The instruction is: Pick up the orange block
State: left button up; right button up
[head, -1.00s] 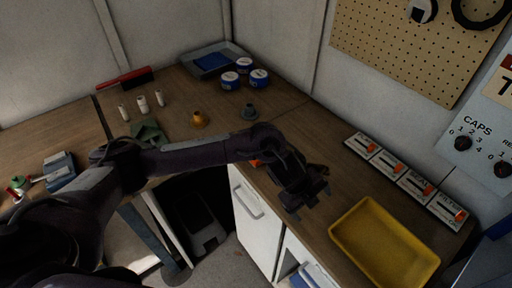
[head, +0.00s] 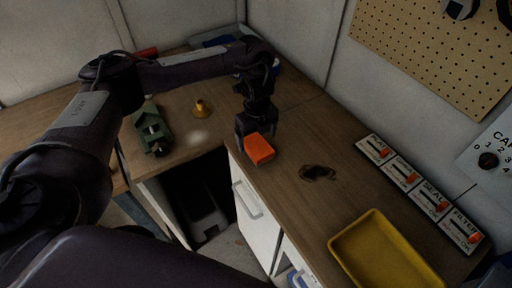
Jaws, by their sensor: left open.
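The orange block (head: 259,149) lies on the wooden worktop, close to the inner corner edge above the white cabinet. My left gripper (head: 256,134) points down directly at the block, with its fingers at the block's far side and left end. It is open. Whether the fingers touch the block cannot be told from this view. My right gripper is not seen.
A yellow tray (head: 343,244) sits at the right front. A row of switch panels (head: 421,191) runs along the wall. A dark flat object (head: 317,173) lies right of the block. A green object (head: 152,131) and a brass piece (head: 200,108) stand to the left.

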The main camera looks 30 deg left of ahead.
aim_at(259, 146)
pick_arm(q)
jog(key=f, duration=0.3)
jog(key=shift+w+d+f, duration=0.15)
jog(key=shift+w, duration=0.05)
jog(key=shift+f+b, duration=0.45)
jog(key=shift+f, duration=0.3)
jog(key=shift+r, duration=0.1)
jog(key=shift+w, duration=0.1)
jog(key=c, duration=1.1)
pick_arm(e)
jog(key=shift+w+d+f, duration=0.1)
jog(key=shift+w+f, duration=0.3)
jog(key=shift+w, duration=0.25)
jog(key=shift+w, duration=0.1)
